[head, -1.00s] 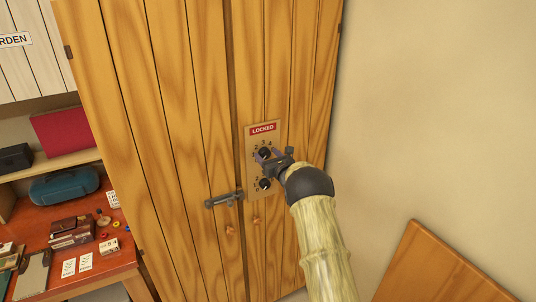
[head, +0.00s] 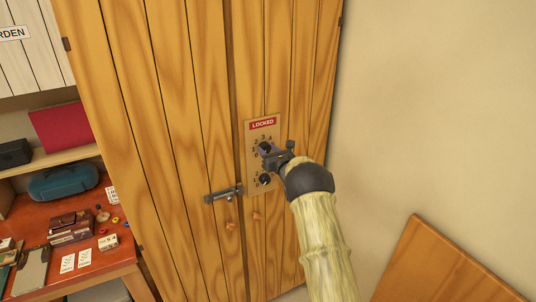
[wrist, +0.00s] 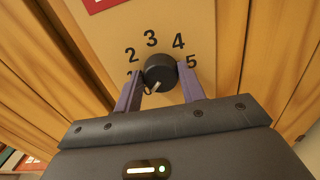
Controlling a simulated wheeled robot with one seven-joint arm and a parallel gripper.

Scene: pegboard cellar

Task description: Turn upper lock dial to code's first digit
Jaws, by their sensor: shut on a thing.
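My gripper (wrist: 161,92) is shut on the upper lock dial (wrist: 159,69), a round black knob, with a purple finger on each side. Its white pointer mark faces down and left in the wrist view, toward the low end of the printed digits. Digits 2, 3, 4 and 5 show around it, and 1 is partly hidden by the left finger. In the head view my gripper partly covers the upper dial (head: 265,147). The lower dial (head: 264,180) sits below it on the same plate (head: 250,160), under a red LOCKED sign (head: 262,124).
The tall wooden cabinet (head: 180,120) is closed, with a dark bolt handle (head: 224,194) left of the plate. A red desk (head: 95,265) at left holds boxes and cards; a small card (head: 108,242) bears marks too small to read surely. A wooden panel (head: 440,265) leans at lower right.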

